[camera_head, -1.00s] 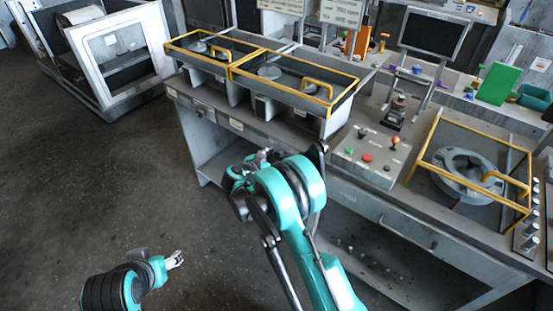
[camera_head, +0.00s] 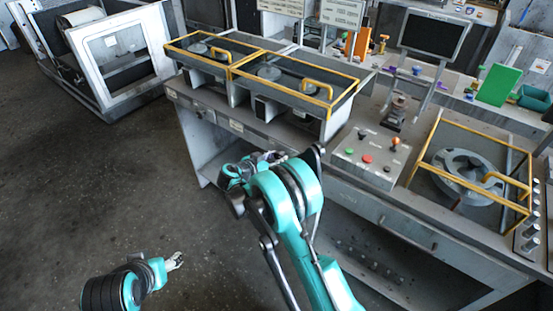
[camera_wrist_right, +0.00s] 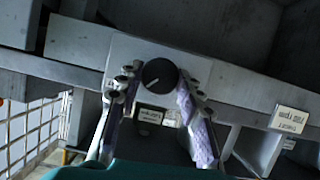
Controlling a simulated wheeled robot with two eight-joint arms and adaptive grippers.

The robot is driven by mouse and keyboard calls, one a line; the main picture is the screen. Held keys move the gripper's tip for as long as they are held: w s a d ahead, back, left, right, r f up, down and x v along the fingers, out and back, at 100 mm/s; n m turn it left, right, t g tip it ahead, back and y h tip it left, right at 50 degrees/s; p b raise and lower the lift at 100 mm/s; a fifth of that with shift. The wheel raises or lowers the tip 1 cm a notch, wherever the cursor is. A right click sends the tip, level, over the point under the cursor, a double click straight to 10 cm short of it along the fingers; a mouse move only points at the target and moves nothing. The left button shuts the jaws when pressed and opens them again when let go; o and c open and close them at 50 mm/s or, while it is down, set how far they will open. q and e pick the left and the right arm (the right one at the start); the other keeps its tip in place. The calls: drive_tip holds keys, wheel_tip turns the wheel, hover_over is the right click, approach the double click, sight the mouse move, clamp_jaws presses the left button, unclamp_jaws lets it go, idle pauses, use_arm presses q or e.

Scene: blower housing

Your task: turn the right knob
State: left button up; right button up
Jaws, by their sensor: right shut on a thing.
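The right knob (camera_wrist_right: 160,75) is round and black with a thin white pointer line slanting to the lower left in the right wrist view. It sits on a pale square plate (camera_wrist_right: 190,57) on the bench front. My right gripper (camera_wrist_right: 159,80) has one finger on each side of the knob and is shut on it. In the head view my right gripper (camera_head: 268,157) is at the bench front below the yellow-framed bays, and the knob is hidden there. My left gripper (camera_head: 174,262) is low at the left over the floor, empty, with its small fingers apart.
The control box (camera_head: 370,158) with coloured buttons stands on the bench right of my right arm. Yellow-framed bays (camera_head: 262,72) stand above the knob's place. A label plate (camera_wrist_right: 290,119) is at the right in the wrist view.

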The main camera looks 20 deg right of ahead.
drive_tip(key=n+g+h+b, duration=0.1)
drive_tip(key=n, duration=0.2)
drive_tip(key=shift+w+a, duration=0.1)
drive_tip(key=shift+w, duration=0.05)
drive_tip(key=shift+f+n+g+h+b, duration=0.1)
drive_tip(key=shift+n+g+h+b, duration=0.45)
drive_tip(key=shift+n, duration=0.55)
drive_tip(key=shift+w+h, duration=0.1)
drive_tip(key=shift+h, duration=0.25)
drive_tip(key=o, duration=1.2)
drive_tip(key=shift+c, duration=0.2)
drive_tip(key=shift+a, duration=0.1)
drive_tip(key=v, duration=1.2)
